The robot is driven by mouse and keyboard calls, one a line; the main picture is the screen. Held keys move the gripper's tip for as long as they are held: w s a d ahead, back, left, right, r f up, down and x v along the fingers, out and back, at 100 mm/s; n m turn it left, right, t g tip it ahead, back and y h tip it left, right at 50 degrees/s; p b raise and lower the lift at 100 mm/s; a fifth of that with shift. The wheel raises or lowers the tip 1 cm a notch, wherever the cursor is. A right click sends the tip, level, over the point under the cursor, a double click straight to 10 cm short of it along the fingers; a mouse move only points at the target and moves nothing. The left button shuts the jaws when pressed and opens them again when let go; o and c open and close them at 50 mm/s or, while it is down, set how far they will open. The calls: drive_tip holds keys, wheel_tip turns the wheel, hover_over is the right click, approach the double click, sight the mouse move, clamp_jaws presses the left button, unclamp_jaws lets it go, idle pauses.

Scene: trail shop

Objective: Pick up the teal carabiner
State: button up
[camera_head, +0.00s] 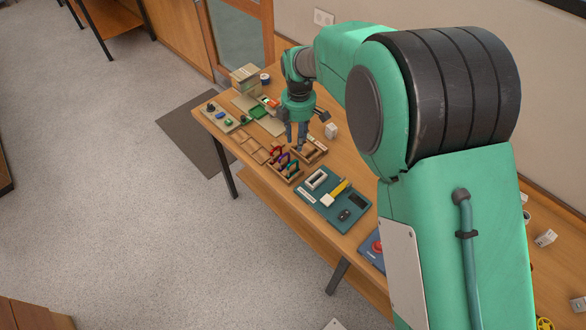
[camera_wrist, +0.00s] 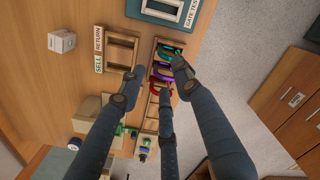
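The teal carabiner (camera_head: 293,169) stands in a wooden rack (camera_head: 289,180), at the end nearest the dark teal mat. A purple and a red carabiner stand beside it. In the wrist view the teal carabiner (camera_wrist: 168,50) is at the rack's upper end, close to the right fingertip in the picture; I cannot tell whether they touch. My gripper (camera_head: 298,140) points down above the table near the rack. In the wrist view its fingers (camera_wrist: 157,74) are spread apart, with nothing held between them.
A two-slot wooden tray (camera_wrist: 122,50) labelled SELL and RETURN lies beside the rack. A small white box (camera_wrist: 61,41) stands beyond it. The mat (camera_head: 325,205) holds a yellow-ended tool and small items. A box and small goods stand at the table's far end.

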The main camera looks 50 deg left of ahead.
sight(297, 162)
drive_tip(key=shift+f+b, duration=0.35)
drive_tip(key=shift+f, duration=3.95)
drive_tip(key=shift+s+f+b, duration=0.1)
drive_tip(key=shift+f+b, duration=0.2)
drive_tip(key=shift+f, duration=2.3)
clamp_jaws()
